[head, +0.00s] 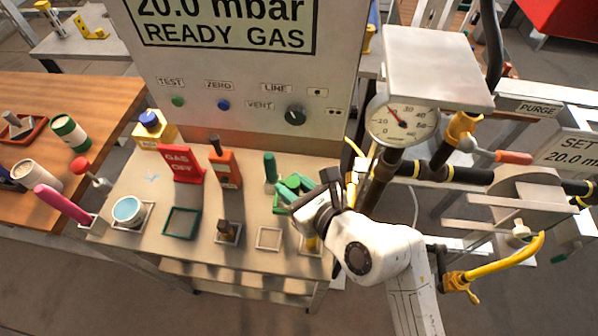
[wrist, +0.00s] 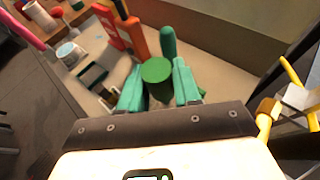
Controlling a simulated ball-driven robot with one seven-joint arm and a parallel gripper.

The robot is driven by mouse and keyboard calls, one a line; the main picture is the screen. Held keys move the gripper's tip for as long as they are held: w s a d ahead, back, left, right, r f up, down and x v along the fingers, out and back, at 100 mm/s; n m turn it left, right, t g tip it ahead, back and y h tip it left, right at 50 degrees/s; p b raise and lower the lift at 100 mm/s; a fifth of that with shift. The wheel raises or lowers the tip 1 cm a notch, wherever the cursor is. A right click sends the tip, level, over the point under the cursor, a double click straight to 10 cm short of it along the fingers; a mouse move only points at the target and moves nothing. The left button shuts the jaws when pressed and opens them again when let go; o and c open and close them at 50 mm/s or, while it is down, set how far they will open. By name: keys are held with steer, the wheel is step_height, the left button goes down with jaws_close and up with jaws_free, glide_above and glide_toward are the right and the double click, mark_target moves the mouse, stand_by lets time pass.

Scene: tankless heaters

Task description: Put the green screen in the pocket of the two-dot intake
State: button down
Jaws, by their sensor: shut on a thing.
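My gripper (head: 291,192) is over the right part of the work table, with its teal fingers around a green cylinder, which I take to be the green screen (head: 291,181). In the wrist view the green screen (wrist: 157,76) stands upright between the two fingers of my gripper (wrist: 158,90), its flat top facing the camera. The lower part of the screen is hidden by the fingers.
The work table (head: 150,247) holds a red GAS OFF sign (head: 182,163), an orange bottle (head: 225,167), a green-topped item (head: 270,167), a green-rimmed tray (head: 181,222) and a blue-topped cup (head: 127,210). A gauge (head: 403,119) and pipes stand to the right.

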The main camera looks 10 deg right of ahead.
steer(key=w+d, duration=0.3)
steer(key=w, duration=0.6)
steer(key=f, duration=0.3)
steer(key=f+b, duration=0.1)
steer(key=f, duration=0.6)
steer(key=shift+w+d+f, duration=0.15)
steer(key=shift+d+f, duration=0.1)
steer(key=shift+f, duration=0.05)
steer(key=shift+w+f, duration=0.2)
steer(key=shift+f, duration=0.25)
steer(key=shift+f+b, duration=0.15)
steer(key=shift+b, duration=0.15)
steer(key=c, duration=0.8)
jaws_free()
